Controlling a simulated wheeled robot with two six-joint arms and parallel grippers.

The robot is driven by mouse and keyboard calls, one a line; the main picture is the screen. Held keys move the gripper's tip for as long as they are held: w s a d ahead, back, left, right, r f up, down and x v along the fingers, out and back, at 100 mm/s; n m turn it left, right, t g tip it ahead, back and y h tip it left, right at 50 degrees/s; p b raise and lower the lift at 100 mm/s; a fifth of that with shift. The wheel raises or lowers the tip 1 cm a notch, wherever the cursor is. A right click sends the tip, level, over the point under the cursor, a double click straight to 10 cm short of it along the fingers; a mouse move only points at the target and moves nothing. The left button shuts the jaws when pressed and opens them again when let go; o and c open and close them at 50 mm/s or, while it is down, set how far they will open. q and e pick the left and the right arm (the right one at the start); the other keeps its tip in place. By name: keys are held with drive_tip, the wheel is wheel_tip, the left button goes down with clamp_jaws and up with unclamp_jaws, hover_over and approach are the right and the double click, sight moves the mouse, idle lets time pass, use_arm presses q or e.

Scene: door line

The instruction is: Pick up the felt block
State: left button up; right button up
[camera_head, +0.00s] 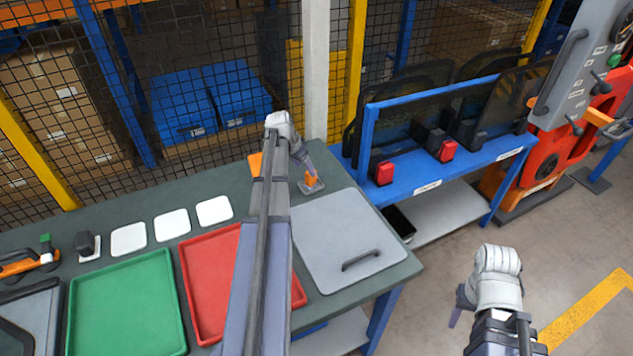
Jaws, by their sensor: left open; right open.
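A small flat grey block with an upright orange grip (311,184), which looks like the felt block, lies on the dark green bench (240,182) near its back right. My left gripper (309,172) is open and comes down right over the orange grip. Whether its fingers touch the grip cannot be told. A dark block (87,243) on a white pad at the far left could also be a felt block. My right gripper (460,307) is open and empty, over the floor right of the bench.
A green tray (128,305), a red tray (205,275) and a grey panel with a handle (345,235) lie on the bench. Several white pads (172,224) line its back. A mesh fence (170,70) stands behind. A blue rack (430,180) holds dark panes.

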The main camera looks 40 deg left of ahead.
sight(311, 179)
use_arm(q)
drive_tip(key=shift+b+x, duration=1.3)
drive_tip(key=b+x, duration=0.4)
drive_tip(key=x, duration=0.1)
drive_tip(key=shift+w+f+b, duration=0.1)
drive_tip(key=shift+w+b, duration=0.15)
drive_tip(key=shift+b, duration=0.1)
clamp_jaws()
